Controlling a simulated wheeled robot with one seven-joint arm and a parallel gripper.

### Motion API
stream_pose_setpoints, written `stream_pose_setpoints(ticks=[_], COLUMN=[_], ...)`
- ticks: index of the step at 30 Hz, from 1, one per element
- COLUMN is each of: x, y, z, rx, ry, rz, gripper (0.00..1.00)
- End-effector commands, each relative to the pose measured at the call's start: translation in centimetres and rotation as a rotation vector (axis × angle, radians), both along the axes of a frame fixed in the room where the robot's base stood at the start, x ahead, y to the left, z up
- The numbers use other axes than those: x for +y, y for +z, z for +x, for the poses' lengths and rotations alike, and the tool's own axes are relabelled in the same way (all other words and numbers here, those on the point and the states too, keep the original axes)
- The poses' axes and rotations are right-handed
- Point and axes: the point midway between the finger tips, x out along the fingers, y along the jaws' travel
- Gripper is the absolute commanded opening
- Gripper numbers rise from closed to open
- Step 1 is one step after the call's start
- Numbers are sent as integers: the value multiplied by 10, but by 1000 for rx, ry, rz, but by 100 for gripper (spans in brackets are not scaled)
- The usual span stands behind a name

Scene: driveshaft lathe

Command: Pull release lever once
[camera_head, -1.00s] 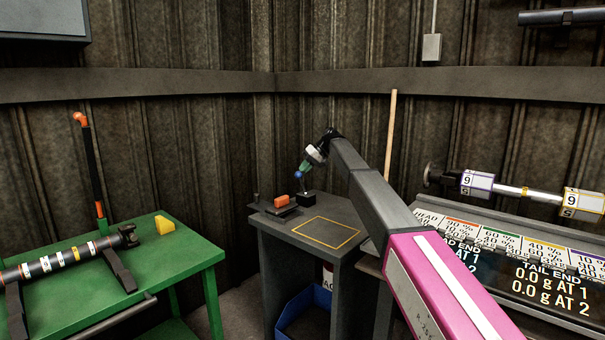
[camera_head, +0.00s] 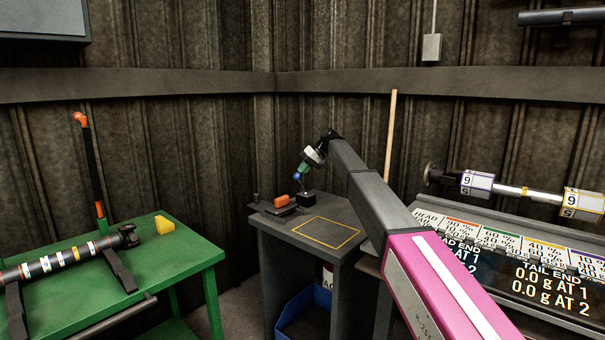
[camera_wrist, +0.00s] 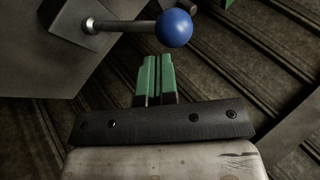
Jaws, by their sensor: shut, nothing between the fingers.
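The lever with a round blue knob (camera_head: 297,176) rises from a small black box (camera_head: 306,198) on the grey cabinet. In the wrist view the blue knob (camera_wrist: 175,27) sits at the end of a metal rod (camera_wrist: 122,26), which comes out of a grey body at upper left. My gripper (camera_head: 302,170) is just above the knob in the head view. In the wrist view my gripper's green fingers (camera_wrist: 155,60) are together, with nothing between them, close to the knob. I cannot tell whether they touch it.
A green table (camera_head: 190,244) holds a shaft (camera_head: 62,261) and an orange-topped lever (camera_head: 90,160). A balancing machine display (camera_head: 500,262) stands at right.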

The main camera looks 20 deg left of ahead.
Motion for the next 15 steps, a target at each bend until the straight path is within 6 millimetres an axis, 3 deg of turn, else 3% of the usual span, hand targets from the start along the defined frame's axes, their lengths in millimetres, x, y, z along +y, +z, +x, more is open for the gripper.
stream_pose_setpoints(ticks=[15], x=[2], y=[-2], z=[-5], rx=[0], ry=[1], rz=[-1], gripper=[0])
